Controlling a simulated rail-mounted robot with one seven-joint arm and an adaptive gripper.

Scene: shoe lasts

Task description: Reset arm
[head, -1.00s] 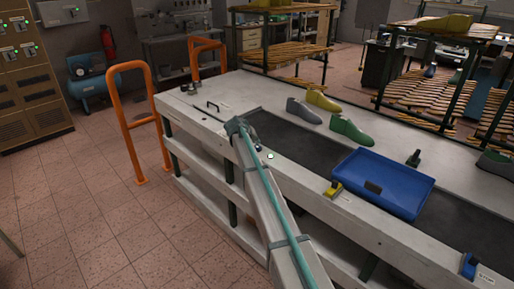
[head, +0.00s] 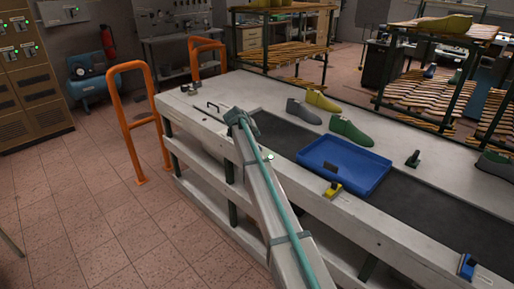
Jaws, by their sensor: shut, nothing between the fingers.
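My arm rises from the bottom of the head view and reaches up to a grey joint over the near edge of the workbench (head: 226,93). A teal cable runs along it. My gripper does not show in this view, so I cannot see what is at its fingers.
A blue tray (head: 374,179) holding a small dark item sits on the dark conveyor belt (head: 436,203). Behind it stand a grey last (head: 303,112), a yellow last (head: 322,101) and a green last (head: 351,131). An orange rail (head: 129,125) stands left of the bench.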

